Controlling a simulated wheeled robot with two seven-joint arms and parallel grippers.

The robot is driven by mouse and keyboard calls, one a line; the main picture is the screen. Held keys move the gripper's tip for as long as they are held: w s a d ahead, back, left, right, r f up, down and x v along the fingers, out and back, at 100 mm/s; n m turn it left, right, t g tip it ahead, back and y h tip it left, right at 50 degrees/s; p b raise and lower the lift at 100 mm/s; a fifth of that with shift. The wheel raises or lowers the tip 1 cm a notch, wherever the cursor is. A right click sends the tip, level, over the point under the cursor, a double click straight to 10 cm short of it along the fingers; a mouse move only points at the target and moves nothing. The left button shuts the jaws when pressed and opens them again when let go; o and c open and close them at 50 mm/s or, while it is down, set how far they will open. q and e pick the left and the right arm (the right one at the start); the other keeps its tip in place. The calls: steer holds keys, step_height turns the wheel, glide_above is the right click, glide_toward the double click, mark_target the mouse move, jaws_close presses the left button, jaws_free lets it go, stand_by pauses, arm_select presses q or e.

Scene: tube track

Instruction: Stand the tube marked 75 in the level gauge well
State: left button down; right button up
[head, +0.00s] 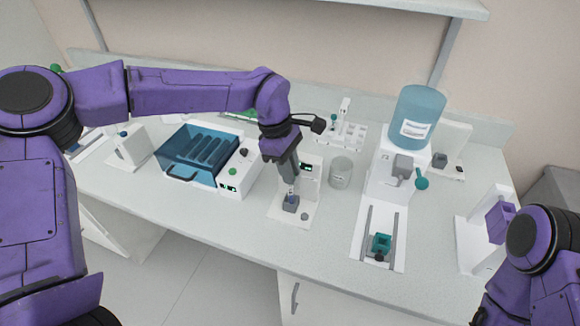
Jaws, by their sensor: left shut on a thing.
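My left gripper (290,178) points down over a small white device with a green display (308,168), near the front middle of the bench. It is shut on a thin tube (291,190), of which only a short piece shows below the fingers. The marking on the tube is too small to read. Directly under it is a grey block (290,204) on the device's white base (287,218), which looks like the level gauge well. I cannot tell whether the tube's lower end is inside the block or just above it.
A blue-lidded box with tubes (196,152) stands to the left. A clear beaker (340,173) is close on the right. Further right are a white dispenser with a blue bottle (418,118) and a teal holder (381,243). A white rack (347,134) stands behind.

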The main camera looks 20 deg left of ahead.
arm_select(q)
steer(key=c, duration=0.9)
jaws_free()
steer(key=shift+c, duration=0.2)
steer(key=shift+s+r, duration=0.1)
steer(key=shift+r, duration=0.1)
steer(key=b+v, duration=0.1)
steer(key=v, duration=0.9)
steer(key=shift+b, duration=0.4)
steer(key=shift+a, duration=0.1)
